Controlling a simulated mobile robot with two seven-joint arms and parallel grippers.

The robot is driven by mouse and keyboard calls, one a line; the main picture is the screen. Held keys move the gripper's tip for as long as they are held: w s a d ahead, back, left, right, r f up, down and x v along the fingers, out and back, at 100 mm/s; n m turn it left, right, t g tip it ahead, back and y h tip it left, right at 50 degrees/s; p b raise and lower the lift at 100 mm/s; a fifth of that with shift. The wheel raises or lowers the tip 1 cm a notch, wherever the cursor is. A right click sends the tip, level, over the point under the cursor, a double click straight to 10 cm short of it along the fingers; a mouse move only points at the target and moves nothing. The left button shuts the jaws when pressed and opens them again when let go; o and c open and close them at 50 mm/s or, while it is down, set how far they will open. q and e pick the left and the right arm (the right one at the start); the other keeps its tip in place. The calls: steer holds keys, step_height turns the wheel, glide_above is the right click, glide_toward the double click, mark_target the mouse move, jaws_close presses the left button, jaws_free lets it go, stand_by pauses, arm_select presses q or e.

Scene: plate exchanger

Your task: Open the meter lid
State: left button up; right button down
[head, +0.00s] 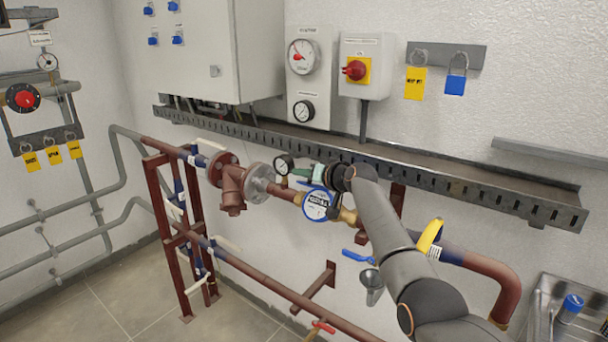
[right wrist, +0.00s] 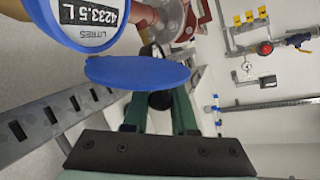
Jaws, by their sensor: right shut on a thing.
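The water meter (head: 316,205) sits in the pipe run in the head view, with a blue rim and a white face. In the right wrist view the meter (right wrist: 92,14) shows its litre reading uncovered. Its round blue lid (right wrist: 137,72) stands swung away from the face, seen at a slant. My right gripper (head: 318,172) is beside the top of the meter. My left gripper is not in view.
A slotted metal cable tray (head: 400,170) runs along the wall just above the pipe. A small pressure gauge (head: 284,165) stands left of the meter. A yellow valve handle (head: 430,235) and a blue one (head: 358,256) are near my right arm.

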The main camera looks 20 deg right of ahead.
stand_by(0.3)
steer(key=c, duration=0.7)
jaws_free()
steer(key=shift+s, duration=0.1)
steer(key=shift+v, duration=1.25)
steer(key=b+v, duration=0.1)
steer(key=v, duration=0.8)
steer(key=shift+s+d+b, duration=0.15)
steer(key=shift+s+b, duration=0.2)
